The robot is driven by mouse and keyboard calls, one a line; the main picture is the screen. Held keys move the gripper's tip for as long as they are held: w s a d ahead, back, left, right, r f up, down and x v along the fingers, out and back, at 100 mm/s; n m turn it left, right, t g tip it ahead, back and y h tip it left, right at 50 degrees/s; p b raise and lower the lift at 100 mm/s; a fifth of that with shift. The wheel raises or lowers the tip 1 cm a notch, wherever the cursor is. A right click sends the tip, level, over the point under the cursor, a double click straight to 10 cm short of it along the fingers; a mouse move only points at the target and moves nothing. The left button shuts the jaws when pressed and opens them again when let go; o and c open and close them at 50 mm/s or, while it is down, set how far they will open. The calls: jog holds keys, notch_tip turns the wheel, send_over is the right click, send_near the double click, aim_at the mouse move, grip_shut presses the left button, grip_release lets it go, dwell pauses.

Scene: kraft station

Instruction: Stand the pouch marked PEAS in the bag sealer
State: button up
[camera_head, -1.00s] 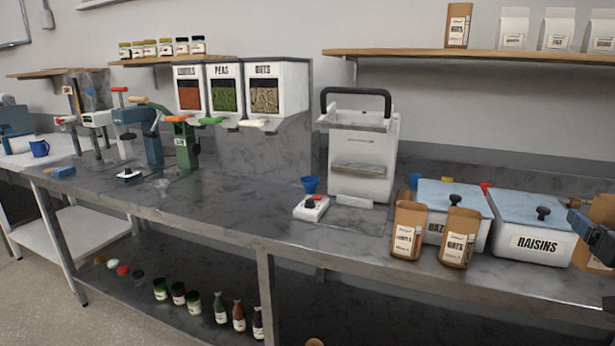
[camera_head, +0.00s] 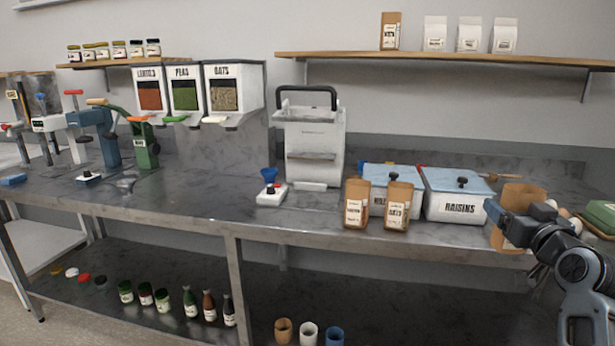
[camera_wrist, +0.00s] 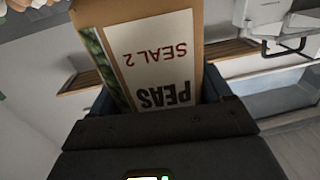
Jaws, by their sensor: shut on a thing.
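The brown kraft pouch marked PEAS, with SEAL 2 on its label (camera_wrist: 155,60), fills the middle of the wrist view, its lettering upside down there. My gripper (camera_head: 510,222) is shut on this pouch (camera_head: 524,194) at the right of the head view, in front of the counter's right part. The gripper hides much of the pouch. A white machine with a black handle (camera_head: 314,140), which looks like the bag sealer, stands on the counter left of my gripper and well apart from it. I see no pouch in it.
Two brown pouches, one marked OATS (camera_head: 397,207) and one with unclear lettering (camera_head: 356,205), stand at the counter's front edge between the machine and my gripper. Behind them are lidded white bins, one marked RAISINS (camera_head: 455,208). A small white device (camera_head: 271,194) sits front-left of the machine.

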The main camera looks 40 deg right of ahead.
jog(key=w+a+f+n+t+y, duration=0.2)
jog(key=w+a+f+y, duration=0.1)
jog(key=w+a+f, duration=0.7)
jog(key=w+a+f+n+t+y, duration=0.1)
jog(key=w+a+f+n+y, duration=0.1)
jog(key=w+a+f, duration=0.9)
jog(key=s+a+f+n+y, duration=0.1)
jog(key=a+f, duration=0.3)
jog(key=a, duration=0.4)
jog(key=s+a+f+n+t+y, duration=0.1)
jog(key=s+a+f+n+y, duration=0.1)
jog(key=a, duration=0.6)
jog(key=s+a+f+n+y, duration=0.1)
jog(key=s+a+f+y, duration=0.3)
jog(key=a+f, duration=0.3)
jog(key=shift+s+a+f+n+t, duration=0.3)
jog(key=shift+s+a+t, duration=0.15)
jog(key=shift+a, duration=0.65)
